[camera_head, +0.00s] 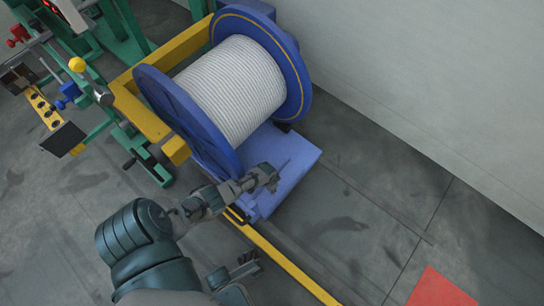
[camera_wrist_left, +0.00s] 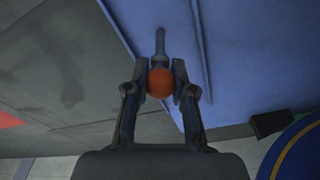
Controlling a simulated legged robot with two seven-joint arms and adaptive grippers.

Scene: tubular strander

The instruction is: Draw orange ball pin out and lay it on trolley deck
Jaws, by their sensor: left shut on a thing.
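The orange ball pin (camera_wrist_left: 160,83) is between the fingers of my left gripper in the left wrist view. Its grey shank (camera_wrist_left: 160,42) points away from the gripper, and its whole visible length lies against the blue surface behind it. My left gripper (camera_head: 268,177) is shut on the ball, over the blue trolley deck (camera_head: 298,153) beside the reel in the head view. The ball is hidden there. I cannot tell whether the shank touches the deck. My right gripper (camera_head: 243,266) shows at the bottom of the head view, low and apart from the trolley; its jaw opening is unclear.
A blue-flanged reel of white strand (camera_head: 232,88) stands behind the deck. A yellow frame (camera_head: 160,120) and green machine stand (camera_head: 148,165) are to the left. A yellow floor rail (camera_head: 288,268) runs to the lower right. The floor at right is clear, with a red patch (camera_head: 440,288).

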